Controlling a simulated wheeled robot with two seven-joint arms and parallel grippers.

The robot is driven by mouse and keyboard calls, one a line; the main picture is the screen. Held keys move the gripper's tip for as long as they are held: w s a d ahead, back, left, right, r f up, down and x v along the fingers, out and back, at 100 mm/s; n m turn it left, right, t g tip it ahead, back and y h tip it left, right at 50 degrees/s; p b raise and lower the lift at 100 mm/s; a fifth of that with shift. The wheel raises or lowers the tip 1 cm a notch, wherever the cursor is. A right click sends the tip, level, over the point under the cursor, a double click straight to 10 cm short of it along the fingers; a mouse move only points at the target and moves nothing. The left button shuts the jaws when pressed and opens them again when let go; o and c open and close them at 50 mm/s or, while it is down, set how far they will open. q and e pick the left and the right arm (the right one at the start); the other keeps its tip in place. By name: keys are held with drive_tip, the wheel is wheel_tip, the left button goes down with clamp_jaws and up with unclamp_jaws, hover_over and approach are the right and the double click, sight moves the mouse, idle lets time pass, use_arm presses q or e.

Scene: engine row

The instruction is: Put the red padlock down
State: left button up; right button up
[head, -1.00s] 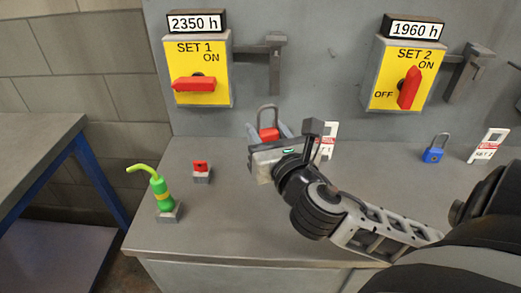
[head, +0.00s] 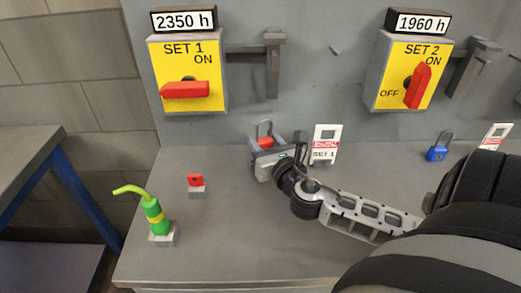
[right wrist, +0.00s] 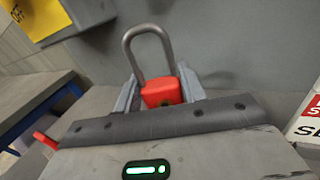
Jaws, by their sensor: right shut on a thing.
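The red padlock (right wrist: 160,92) is upright between the fingers of my right gripper in the right wrist view, its grey shackle pointing up. In the head view the padlock (head: 265,142) shows just beyond the gripper, near the back of the grey bench (head: 215,235). My right gripper (head: 266,146) is shut on it, low over the bench and close to the back panel. The gripper's fingers also show in the right wrist view (right wrist: 158,95). The padlock's underside is hidden, so I cannot tell whether it touches the bench. My left gripper is not in view.
A white SET 1 tag (head: 325,143) stands just right of my gripper. A blue padlock (head: 438,149) sits farther right. A small red item on a grey block (head: 195,184) and a green bottle (head: 154,217) stand left. The SET 1 switch box (head: 187,73) hangs above.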

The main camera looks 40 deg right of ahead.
drive_tip(key=shift+s+f+b, duration=0.1)
drive_tip(key=shift+f+b, duration=0.8)
drive_tip(key=shift+f, duration=0.7)
drive_tip(key=o, duration=1.1)
drive_tip(key=shift+a+f, duration=0.1)
drive_tip(key=shift+f, duration=0.05)
drive_tip(key=shift+r+p, duration=0.4)
drive_tip(key=shift+r, duration=0.1)
drive_tip(key=b+v, duration=0.1)
drive_tip(key=v, duration=0.9)
drive_tip(key=shift+s+a+r+b, duration=0.1)
drive_tip(key=shift+s+r+b, duration=0.05)
drive_tip(key=shift+s+b, duration=0.25)
drive_tip(key=shift+s+a+r, duration=0.15)
drive_tip(key=shift+s, duration=0.35)
